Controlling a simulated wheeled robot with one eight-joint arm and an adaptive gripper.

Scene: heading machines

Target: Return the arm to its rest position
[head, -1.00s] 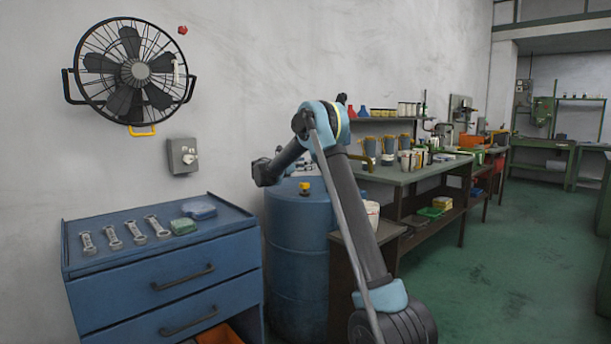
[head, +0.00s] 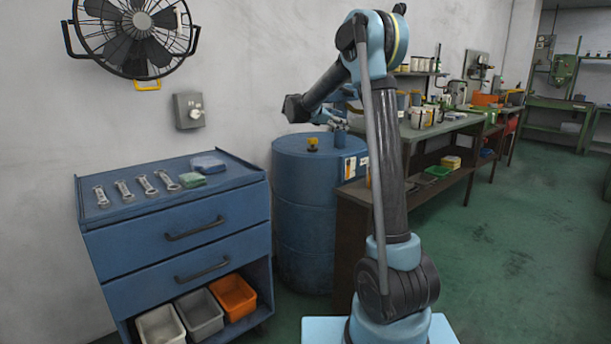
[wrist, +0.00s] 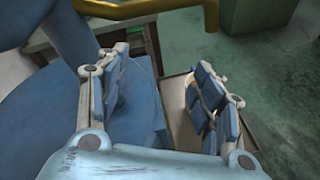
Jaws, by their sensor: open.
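My arm (head: 382,150) stands nearly upright in the head view, with its elbow at the top. The forearm slopes down to the left toward the blue drum (head: 305,215). In the head view my gripper is small and partly hidden behind the arm, near the drum's top. In the wrist view my gripper (wrist: 162,98) has its two fingers wide apart, with nothing held between them. A yellow bar (wrist: 130,14) crosses the top of the wrist view. I cannot tell what it belongs to.
A blue drawer cabinet (head: 180,260) at the left carries several wrenches (head: 144,188) and folded cloths. A long workbench (head: 430,132) with cans runs along the wall behind my arm. A wall fan (head: 133,35) hangs upper left. Green floor (head: 490,240) is clear at right.

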